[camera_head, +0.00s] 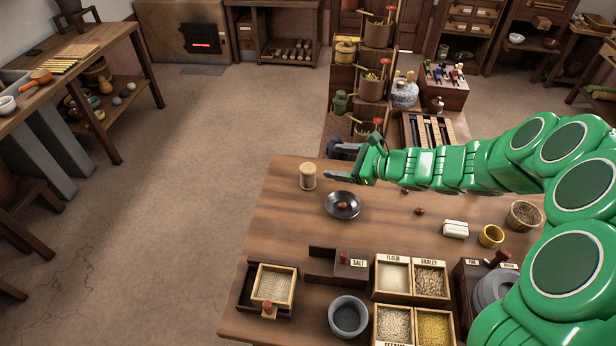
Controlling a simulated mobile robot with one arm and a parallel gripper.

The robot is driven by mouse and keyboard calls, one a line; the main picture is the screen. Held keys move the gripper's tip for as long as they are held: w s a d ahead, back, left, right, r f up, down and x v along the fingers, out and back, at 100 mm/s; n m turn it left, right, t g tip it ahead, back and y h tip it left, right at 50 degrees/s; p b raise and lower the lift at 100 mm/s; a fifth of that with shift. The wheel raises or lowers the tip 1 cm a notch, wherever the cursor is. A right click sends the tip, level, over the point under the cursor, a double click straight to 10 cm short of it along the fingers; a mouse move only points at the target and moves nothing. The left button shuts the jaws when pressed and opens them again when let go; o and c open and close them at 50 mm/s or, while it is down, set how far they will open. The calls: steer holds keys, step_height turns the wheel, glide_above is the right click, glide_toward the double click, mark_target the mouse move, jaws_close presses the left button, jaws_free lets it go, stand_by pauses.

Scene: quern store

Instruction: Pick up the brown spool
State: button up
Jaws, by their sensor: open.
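In the picture a small gap separates the fingertips from the spool. My green arm hides part of the table's far right side.
A dark metal dish (343,205) sits just below my gripper. Grain boxes (412,278), a grey bowl (348,316) and a framed sieve (273,287) fill the table's near side. A stepped shelf (341,105) stands behind. The floor to the left is clear.

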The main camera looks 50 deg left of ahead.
mark_target(313, 177)
steer(key=a+f+m, duration=0.1)
steer(key=a+f, duration=0.1)
steer(key=f, duration=0.2)
steer(key=a+f+m+t, duration=0.1)
steer(key=a+f+m, duration=0.1)
steer(key=f, duration=0.3)
steer(key=w+a+f+m+t, duration=0.1)
steer(key=a+f, duration=0.1)
steer(key=f, duration=0.2)
steer(key=shift+f+m, duration=0.35)
steer(key=shift+m, duration=0.05)
steer(key=shift+x, duration=3.95)
steer(key=shift+w+r, duration=0.15)
steer(key=c, duration=1)
steer(key=shift+c, duration=0.3)
steer(key=shift+r, duration=0.1)
